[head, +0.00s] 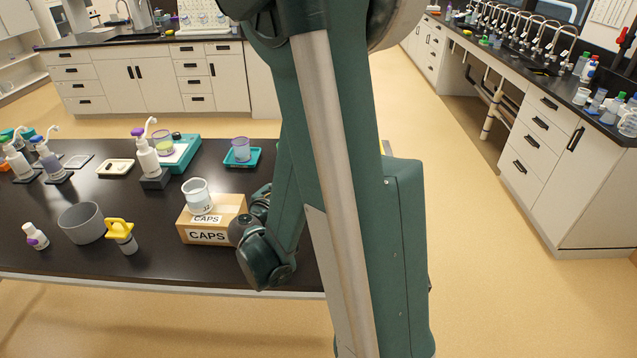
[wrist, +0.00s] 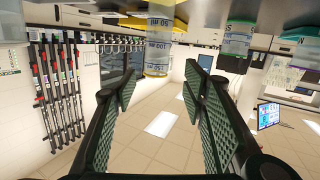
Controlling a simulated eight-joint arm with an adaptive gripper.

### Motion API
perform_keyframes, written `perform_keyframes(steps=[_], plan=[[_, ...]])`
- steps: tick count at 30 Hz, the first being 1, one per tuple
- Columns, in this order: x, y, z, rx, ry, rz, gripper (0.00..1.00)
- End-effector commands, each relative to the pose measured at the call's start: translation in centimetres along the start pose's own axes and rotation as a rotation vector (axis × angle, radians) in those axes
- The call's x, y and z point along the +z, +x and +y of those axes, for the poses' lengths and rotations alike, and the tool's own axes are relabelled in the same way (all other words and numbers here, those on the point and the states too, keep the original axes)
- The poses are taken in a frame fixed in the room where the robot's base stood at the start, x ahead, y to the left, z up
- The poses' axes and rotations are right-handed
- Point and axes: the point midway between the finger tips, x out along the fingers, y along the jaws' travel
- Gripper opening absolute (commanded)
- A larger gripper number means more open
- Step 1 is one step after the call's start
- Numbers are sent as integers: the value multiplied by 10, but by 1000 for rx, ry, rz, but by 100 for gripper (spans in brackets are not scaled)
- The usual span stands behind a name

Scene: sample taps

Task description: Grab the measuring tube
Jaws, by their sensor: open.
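In the wrist view, which looks upside down, a clear tube (wrist: 158,50) with printed ml marks and yellowish contents shows at the top centre. I take it for the measuring tube. My gripper (wrist: 160,88) is open, with its two green padded fingers spread and nothing between them. The tube lies in line with the gap, beyond the fingertips and apart from them.
A green-banded jar (wrist: 236,45) stands beside the tube in the wrist view. In the head view, a clear beaker (head: 197,195) sits on a CAPS box (head: 208,237) close to my arm. A grey bowl (head: 82,223) and a yellow-topped item (head: 122,235) stand farther left.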

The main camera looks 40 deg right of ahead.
Motion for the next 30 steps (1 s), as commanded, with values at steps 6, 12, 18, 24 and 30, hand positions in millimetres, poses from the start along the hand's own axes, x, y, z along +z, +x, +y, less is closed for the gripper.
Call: perform_keyframes(steps=[6, 12, 18, 24, 30], plan=[[-3, 8, 3, 29, 59, 89, 43], [-5, 9, 5, 38, 84, 128, 43], [-5, 9, 5, 39, 88, 134, 43], [-5, 10, 5, 39, 87, 133, 43], [-6, 18, 6, 40, 87, 133, 43]])
